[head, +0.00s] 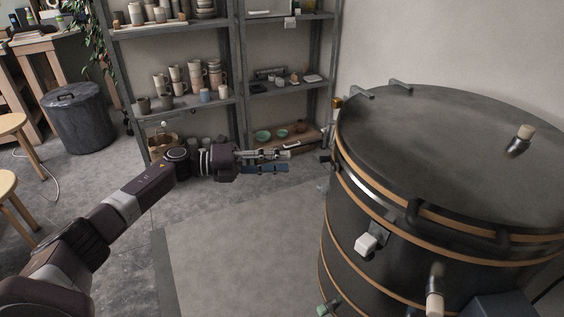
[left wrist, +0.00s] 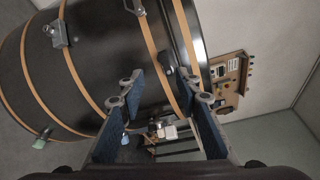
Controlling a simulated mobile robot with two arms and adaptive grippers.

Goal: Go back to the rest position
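My left gripper (head: 287,161) is stretched out level over the floor to the left of a large black kiln-like drum (head: 345,222) with tan bands. Its fingers point right toward the drum's side, and a gap shows between them. In the left wrist view the gripper (left wrist: 163,88) is open, with two blue-padded fingers apart and nothing held between them. The drum (left wrist: 112,52) shows behind the fingers; touching cannot be told. The drum's flat lid (head: 440,140) is down. My right gripper is not in view.
Grey metal shelves (head: 238,75) with cups and bowls stand behind my left gripper. A dark lidded bin (head: 78,118) and wooden stools (head: 8,185) are at the left. A panel with fittings (left wrist: 230,75) is on the wall. The floor mat (head: 235,255) is clear.

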